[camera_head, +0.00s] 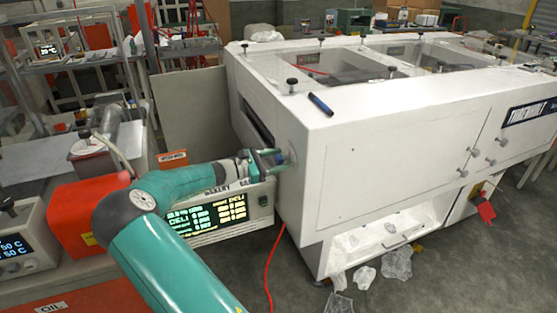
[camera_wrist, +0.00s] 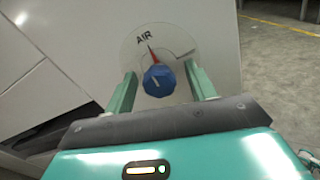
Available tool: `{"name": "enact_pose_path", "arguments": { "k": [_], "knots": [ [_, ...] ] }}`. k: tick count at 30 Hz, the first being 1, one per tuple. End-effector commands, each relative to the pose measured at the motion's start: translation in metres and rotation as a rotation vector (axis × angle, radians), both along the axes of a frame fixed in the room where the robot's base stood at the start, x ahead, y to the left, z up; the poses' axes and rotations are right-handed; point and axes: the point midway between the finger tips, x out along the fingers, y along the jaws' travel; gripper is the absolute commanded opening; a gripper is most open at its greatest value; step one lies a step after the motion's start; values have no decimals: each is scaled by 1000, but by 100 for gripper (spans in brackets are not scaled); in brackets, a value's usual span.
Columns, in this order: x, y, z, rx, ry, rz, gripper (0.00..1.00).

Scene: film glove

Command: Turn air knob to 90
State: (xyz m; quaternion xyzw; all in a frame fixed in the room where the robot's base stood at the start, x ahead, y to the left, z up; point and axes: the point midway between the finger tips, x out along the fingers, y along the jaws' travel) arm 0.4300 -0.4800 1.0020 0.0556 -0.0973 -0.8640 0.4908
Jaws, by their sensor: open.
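My gripper (camera_wrist: 163,85) is open, with one teal finger on each side of the knob. The fingertips appear close to the panel; I cannot tell whether either touches the knob. In the head view my gripper (camera_head: 277,157) is at the left end of the white machine (camera_head: 380,160), and the knob is mostly hidden.
A display box (camera_head: 222,213) with lit readouts stands below my forearm. A red cable (camera_head: 270,265) runs down to the floor. Clear plastic scraps (camera_head: 398,262) lie by the machine. A dark blue marker (camera_head: 320,104) lies on its top. Shelves with equipment stand at left.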

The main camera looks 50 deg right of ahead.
Motion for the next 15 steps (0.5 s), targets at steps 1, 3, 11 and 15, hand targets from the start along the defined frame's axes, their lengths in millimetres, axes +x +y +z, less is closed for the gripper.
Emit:
{"name": "enact_pose_path", "arguments": {
  "k": [1, 3, 11, 15],
  "knots": [
    [-1, -3, 0, -1, 0, 0, 55],
    [-3, -6, 0, 0, 0, 1, 55],
    [-3, -7, 0, 0, 0, 2, 55],
    [-3, -7, 0, 0, 0, 2, 32]
  ]
}}
